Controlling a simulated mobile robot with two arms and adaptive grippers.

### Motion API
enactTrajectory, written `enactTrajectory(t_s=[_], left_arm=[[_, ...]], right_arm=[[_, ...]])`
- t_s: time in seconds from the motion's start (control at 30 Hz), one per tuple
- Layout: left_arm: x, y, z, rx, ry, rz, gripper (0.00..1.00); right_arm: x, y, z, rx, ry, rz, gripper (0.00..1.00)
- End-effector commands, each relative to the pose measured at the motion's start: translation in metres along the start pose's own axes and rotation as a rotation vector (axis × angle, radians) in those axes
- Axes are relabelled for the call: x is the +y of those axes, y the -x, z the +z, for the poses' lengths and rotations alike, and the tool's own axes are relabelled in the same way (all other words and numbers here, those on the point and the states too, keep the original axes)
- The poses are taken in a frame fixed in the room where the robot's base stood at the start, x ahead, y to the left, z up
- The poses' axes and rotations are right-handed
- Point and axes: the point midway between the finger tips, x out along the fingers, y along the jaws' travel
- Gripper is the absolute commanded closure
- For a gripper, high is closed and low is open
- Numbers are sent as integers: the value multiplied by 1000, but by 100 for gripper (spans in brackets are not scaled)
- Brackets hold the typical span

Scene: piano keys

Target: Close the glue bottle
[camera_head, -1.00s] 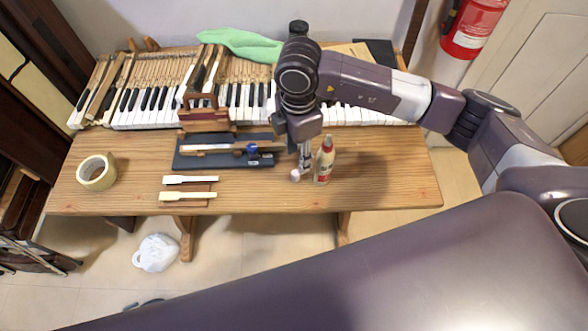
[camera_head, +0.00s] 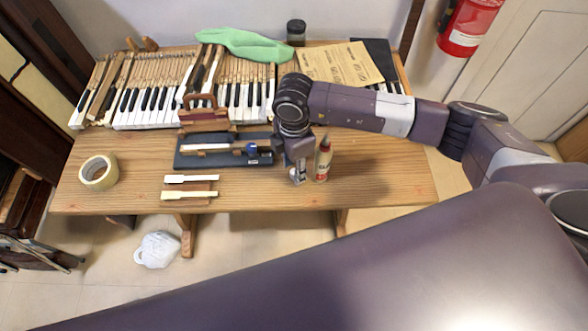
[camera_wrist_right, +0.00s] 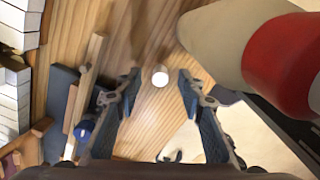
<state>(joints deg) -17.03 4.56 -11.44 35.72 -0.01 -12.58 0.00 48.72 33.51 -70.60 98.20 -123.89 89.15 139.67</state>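The glue bottle (camera_head: 323,160), cream with a red label, stands upright on the wooden table. In the right wrist view its body (camera_wrist_right: 228,42) looms large at the upper right. A small white cap (camera_wrist_right: 160,76) is on the table, between the open fingers of my right gripper (camera_wrist_right: 154,88), with a visible gap on each side. In the head view my right gripper (camera_head: 298,178) is low over the table, just left of the bottle, and mostly hides the cap. My left gripper is in neither view.
A dark tray (camera_head: 190,160) with a wooden piece lies left of the gripper. Piano keys (camera_head: 150,105) line the back of the table. A tape roll (camera_head: 98,172) and two loose white keys (camera_head: 190,194) lie further left. The front right of the table (camera_head: 385,190) is clear.

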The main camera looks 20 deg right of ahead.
Motion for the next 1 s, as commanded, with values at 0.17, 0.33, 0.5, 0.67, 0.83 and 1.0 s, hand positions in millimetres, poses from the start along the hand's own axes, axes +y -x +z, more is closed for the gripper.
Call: enactTrajectory(t_s=[0.17, 0.33, 0.5, 0.67, 0.83, 1.0], left_arm=[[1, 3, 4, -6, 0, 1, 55], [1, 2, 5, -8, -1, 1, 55], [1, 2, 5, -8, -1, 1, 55], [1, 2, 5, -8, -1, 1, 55], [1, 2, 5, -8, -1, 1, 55], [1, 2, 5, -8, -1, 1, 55]], right_arm=[[-1, -13, 0, 0, 0, -1, 64], [0, -13, 0, 0, 0, 0, 64], [0, -13, 0, 0, 0, 0, 67], [0, -13, 0, 0, 0, 0, 85], [0, -13, 0, 0, 0, 0, 92], [0, -13, 0, -1, 0, 0, 92]])
